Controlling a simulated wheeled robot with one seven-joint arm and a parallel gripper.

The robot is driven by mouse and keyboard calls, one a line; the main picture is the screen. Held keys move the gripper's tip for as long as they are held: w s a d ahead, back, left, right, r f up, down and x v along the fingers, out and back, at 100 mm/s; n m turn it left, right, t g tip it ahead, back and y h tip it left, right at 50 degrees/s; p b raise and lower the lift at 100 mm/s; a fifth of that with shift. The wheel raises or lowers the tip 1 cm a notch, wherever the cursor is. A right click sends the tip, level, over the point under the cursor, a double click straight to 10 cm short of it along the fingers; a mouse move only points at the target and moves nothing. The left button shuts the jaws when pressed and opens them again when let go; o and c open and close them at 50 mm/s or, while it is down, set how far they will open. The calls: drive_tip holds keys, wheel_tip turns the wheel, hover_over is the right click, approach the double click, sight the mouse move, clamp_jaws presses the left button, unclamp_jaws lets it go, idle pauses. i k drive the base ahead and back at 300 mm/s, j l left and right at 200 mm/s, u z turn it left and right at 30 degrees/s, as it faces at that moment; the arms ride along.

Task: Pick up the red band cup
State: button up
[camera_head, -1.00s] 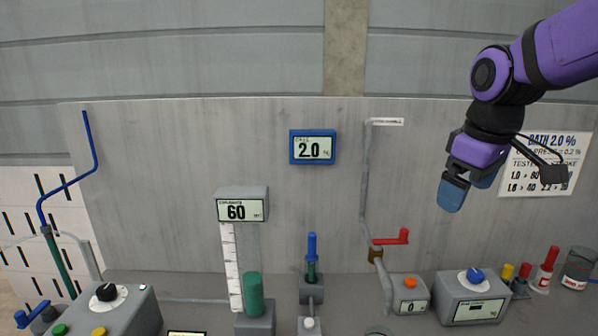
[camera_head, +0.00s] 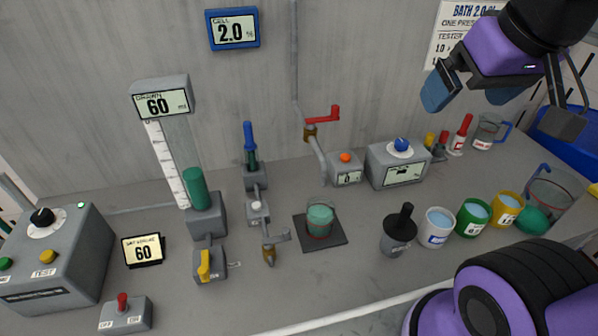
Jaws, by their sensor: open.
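A clear glass cup (camera_head: 320,217) with green liquid and a thin red band low on its side stands upright on a dark square plate (camera_head: 339,239) in the middle of the bench. My gripper (camera_head: 472,93) is at the upper right, its two blue fingers apart with nothing between them. It is in the air, well to the right of the cup and not touching anything. The whole cup is in view.
A black-lidded pot (camera_head: 398,236), a white cup (camera_head: 436,227), a green cup (camera_head: 473,218) and a yellow cup (camera_head: 508,208) stand to the right, before a large glass jug (camera_head: 551,197). A red-handled tap (camera_head: 321,118) rises behind. A small tap (camera_head: 270,247) is at left.

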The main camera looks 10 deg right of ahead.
sight(320, 211)
drive_tip(key=k+z, duration=0.1)
drive_tip(key=z, duration=0.3)
drive_tip(key=k+z, duration=0.1)
drive_tip(key=z, duration=0.25)
drive_tip(key=k+z, duration=0.1)
drive_tip(key=z, duration=0.3)
drive_tip(key=k+z, duration=0.1)
drive_tip(key=z, duration=0.25)
drive_tip(key=u, duration=1.55)
drive_tip(key=k+j+z, duration=0.1)
drive_tip(key=z, duration=1)
